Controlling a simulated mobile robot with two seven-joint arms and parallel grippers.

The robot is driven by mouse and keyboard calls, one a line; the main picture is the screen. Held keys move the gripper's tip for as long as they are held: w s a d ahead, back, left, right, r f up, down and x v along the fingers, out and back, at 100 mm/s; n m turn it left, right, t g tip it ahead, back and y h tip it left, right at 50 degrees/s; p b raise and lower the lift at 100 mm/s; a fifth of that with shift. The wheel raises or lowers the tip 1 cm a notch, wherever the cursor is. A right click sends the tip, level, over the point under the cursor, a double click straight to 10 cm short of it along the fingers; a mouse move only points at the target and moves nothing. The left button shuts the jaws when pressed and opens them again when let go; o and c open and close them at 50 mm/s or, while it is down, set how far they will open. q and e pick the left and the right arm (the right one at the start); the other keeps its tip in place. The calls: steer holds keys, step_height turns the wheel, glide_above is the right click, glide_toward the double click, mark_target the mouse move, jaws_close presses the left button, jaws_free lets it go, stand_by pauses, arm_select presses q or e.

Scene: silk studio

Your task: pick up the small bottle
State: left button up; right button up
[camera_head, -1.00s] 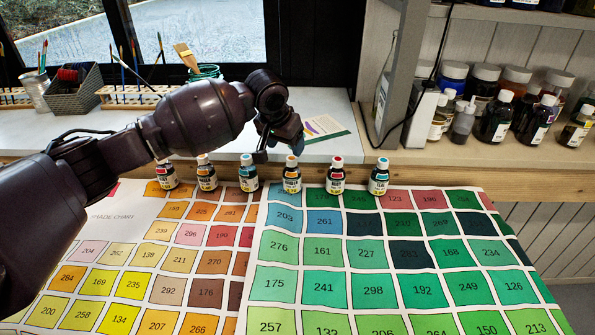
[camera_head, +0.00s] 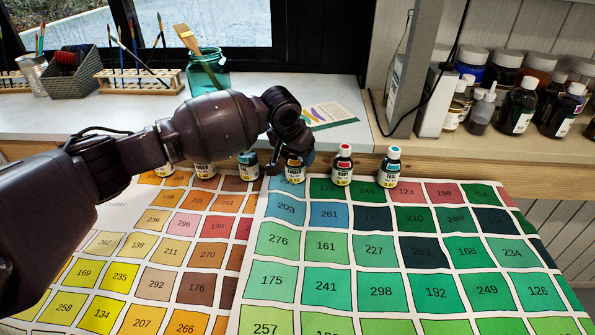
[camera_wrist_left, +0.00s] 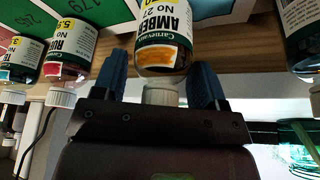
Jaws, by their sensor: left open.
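In the left wrist view the amber bottle (camera_wrist_left: 164,45) is between the two blue fingers of my left gripper (camera_wrist_left: 160,85). The fingers are apart, one on each side of its white cap and neck, and the bottle looks upright. I cannot tell whether either finger touches it. My right gripper is not in view.
A red-capped bottle (camera_head: 342,165) and a teal-capped bottle (camera_head: 389,164) stand to the right, and a blue-capped bottle (camera_head: 248,166) close to the left. Printed colour charts (camera_head: 268,295) cover the table. A green jar (camera_head: 209,72) of brushes stands behind.

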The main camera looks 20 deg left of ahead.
arm_select(q)
steer(key=shift+w, duration=0.1)
steer(key=c, duration=0.8)
steer(key=shift+o, duration=0.2)
